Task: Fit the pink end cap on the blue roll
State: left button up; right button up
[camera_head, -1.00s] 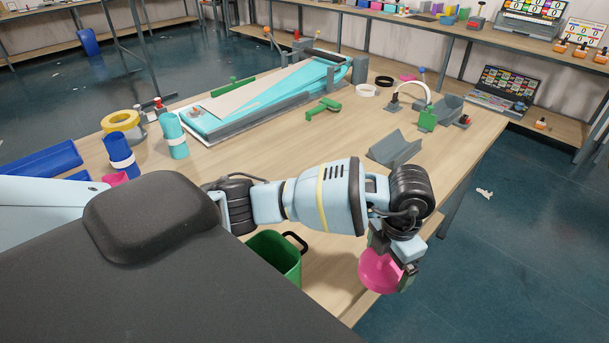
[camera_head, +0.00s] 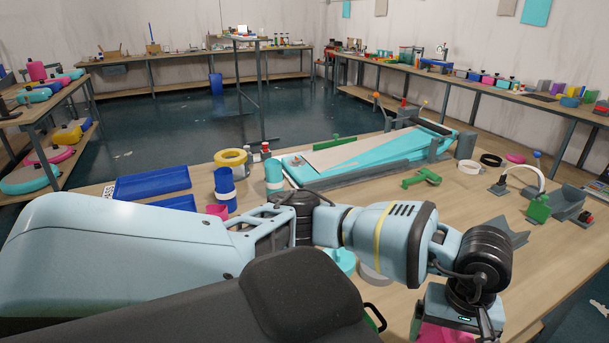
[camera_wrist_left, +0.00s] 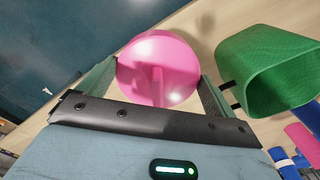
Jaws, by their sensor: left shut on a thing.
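My left gripper (camera_wrist_left: 155,82) is shut on a pink round piece. The held pink piece (camera_wrist_left: 152,58) shows a broad disc face with a raised rib in the left wrist view. In the head view its lower part is cut off by the bottom edge (camera_head: 438,334). A blue roll with a white band (camera_head: 225,184) stands upright on the table at left, well away from the gripper. More blue pieces (camera_head: 152,182) lie beside it. A small pink piece (camera_head: 217,211) sits close to the roll's foot. My right gripper is not in view.
A green bin (camera_wrist_left: 262,75) stands beside the held piece. A teal roll (camera_head: 274,174), a yellow ring (camera_head: 230,157) and a long teal track (camera_head: 360,158) are on the table. Grey cradles and a green clamp (camera_head: 421,178) lie at right. Some table between them is bare.

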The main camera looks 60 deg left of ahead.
aim_at(431, 339)
pick_arm(q)
jog(key=m, duration=0.2)
jog(key=s+a+r+m, duration=0.1)
jog(key=shift+m, duration=0.4)
jog(key=m, duration=0.3)
jog(key=s+m, duration=0.1)
jog(key=shift+a+r, duration=0.3)
jog(key=shift+a, duration=0.05)
jog(key=shift+d, duration=0.15)
